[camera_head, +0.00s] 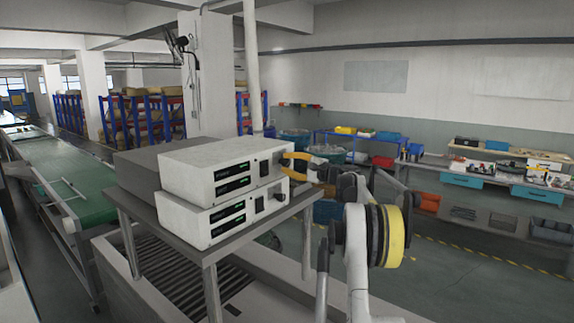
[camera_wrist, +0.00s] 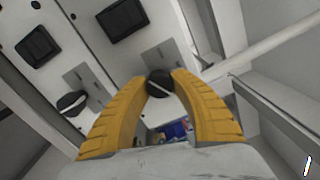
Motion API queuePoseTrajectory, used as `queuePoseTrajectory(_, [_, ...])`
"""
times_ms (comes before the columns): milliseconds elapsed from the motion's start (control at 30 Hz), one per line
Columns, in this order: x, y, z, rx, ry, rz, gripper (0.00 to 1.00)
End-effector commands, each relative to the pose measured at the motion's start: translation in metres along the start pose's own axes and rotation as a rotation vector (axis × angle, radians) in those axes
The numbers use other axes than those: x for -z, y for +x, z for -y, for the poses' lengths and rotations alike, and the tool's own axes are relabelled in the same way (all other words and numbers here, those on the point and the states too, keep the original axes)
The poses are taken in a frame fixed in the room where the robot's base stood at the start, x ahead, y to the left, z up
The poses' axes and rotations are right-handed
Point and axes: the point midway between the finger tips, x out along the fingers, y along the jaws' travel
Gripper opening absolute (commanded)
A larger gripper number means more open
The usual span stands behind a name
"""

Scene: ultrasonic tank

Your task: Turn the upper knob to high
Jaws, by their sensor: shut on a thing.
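Two white control boxes are stacked on a metal stand, the upper box (camera_head: 215,165) on the lower box (camera_head: 225,214). My gripper (camera_head: 287,163) reaches the right end of the upper box's front. In the wrist view its yellow fingers (camera_wrist: 160,85) are closed around the black upper knob (camera_wrist: 159,82), with a pale pointer line across its face. I cannot read any knob markings.
Black rocker switches (camera_wrist: 122,18) sit beside the knobs on both panels. A grey box (camera_head: 137,170) stands behind the white boxes on the stand (camera_head: 187,240). A green conveyor (camera_head: 85,190) runs at the left. The floor to the right (camera_head: 450,270) is open.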

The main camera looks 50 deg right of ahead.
Motion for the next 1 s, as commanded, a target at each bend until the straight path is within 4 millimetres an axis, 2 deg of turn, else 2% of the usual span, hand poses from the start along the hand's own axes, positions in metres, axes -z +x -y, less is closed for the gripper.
queuePoseTrajectory(167, [0.000,0.000,0.000,0.001,0.000,-0.001,0.00])
queuePoseTrajectory(200, [0.000,0.000,0.000,0.001,0.000,-0.001,0.40])
queuePoseTrajectory(233, [0.000,0.000,0.000,0.001,0.000,-0.001,0.49])
queuePoseTrajectory(267, [0.000,0.000,0.000,0.001,0.000,-0.001,0.52])
queuePoseTrajectory(533, [0.000,0.000,0.000,0.001,-0.001,0.000,0.52])
queuePoseTrajectory(667, [0.001,-0.010,0.001,0.001,-0.001,-0.001,0.52])
queuePoseTrajectory(767, [0.001,-0.026,0.001,0.001,-0.001,-0.003,0.52])
queuePoseTrajectory(1000, [0.001,-0.081,0.001,0.001,-0.001,-0.003,0.52])
